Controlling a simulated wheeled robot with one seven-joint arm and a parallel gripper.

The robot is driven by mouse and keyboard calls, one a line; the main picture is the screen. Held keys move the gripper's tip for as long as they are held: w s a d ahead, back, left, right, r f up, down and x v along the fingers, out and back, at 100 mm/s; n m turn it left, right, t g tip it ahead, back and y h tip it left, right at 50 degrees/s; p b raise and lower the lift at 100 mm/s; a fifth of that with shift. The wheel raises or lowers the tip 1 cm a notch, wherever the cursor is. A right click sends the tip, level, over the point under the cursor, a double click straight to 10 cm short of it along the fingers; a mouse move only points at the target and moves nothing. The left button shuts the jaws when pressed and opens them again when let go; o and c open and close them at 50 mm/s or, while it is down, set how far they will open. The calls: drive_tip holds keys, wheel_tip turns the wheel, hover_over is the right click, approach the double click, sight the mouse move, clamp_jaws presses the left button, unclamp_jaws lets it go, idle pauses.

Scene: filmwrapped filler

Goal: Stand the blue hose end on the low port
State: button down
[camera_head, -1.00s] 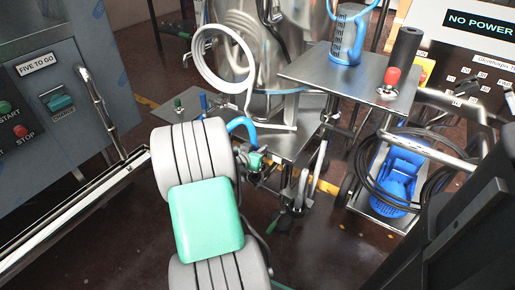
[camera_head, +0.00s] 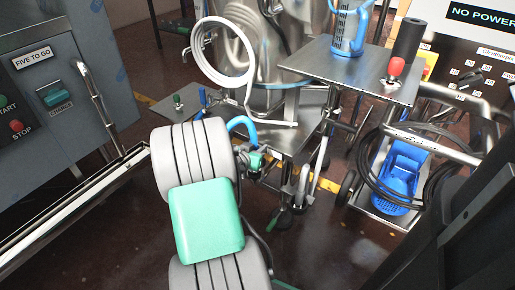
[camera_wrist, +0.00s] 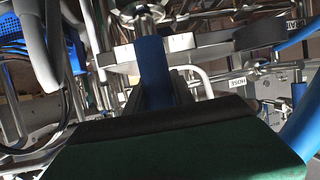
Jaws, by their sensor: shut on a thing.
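A bright blue hose (camera_head: 243,122) arcs out from behind my pale grey and mint-green arm in the head view. Its lower end runs down among metal fittings, partly hidden by my arm. In the wrist view a blue cylinder, seemingly the hose end (camera_wrist: 152,70), stands between the dark jaws of my gripper (camera_wrist: 160,96), which is shut on it. A round metal fitting (camera_wrist: 142,14) shows just beyond it; I cannot tell whether they touch, or whether this is the low port. A blue hose curve (camera_wrist: 303,128) also shows at the right of the wrist view.
A steel shelf (camera_head: 310,66) bears a blue-handled jug (camera_head: 347,32) and a red knob (camera_head: 396,66). A trolley with a blue pump (camera_head: 398,172) and black hose stands right. A grey control cabinet (camera_head: 85,85) stands left. A white coil (camera_head: 205,68) rises behind my arm.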

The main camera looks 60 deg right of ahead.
idle(0.4)
drive_tip(key=shift+f+b, duration=0.55)
drive_tip(key=shift+b, duration=0.3)
drive_tip(key=shift+f, duration=0.1)
drive_tip(key=shift+f+b, duration=0.4)
drive_tip(key=shift+b, duration=0.1)
drive_tip(key=shift+f, duration=0.2)
drive_tip(key=c, duration=1)
unclamp_jaws()
drive_tip(key=p+v, duration=0.2)
drive_tip(key=v, duration=0.5)
drive_tip(key=shift+a, duration=0.35)
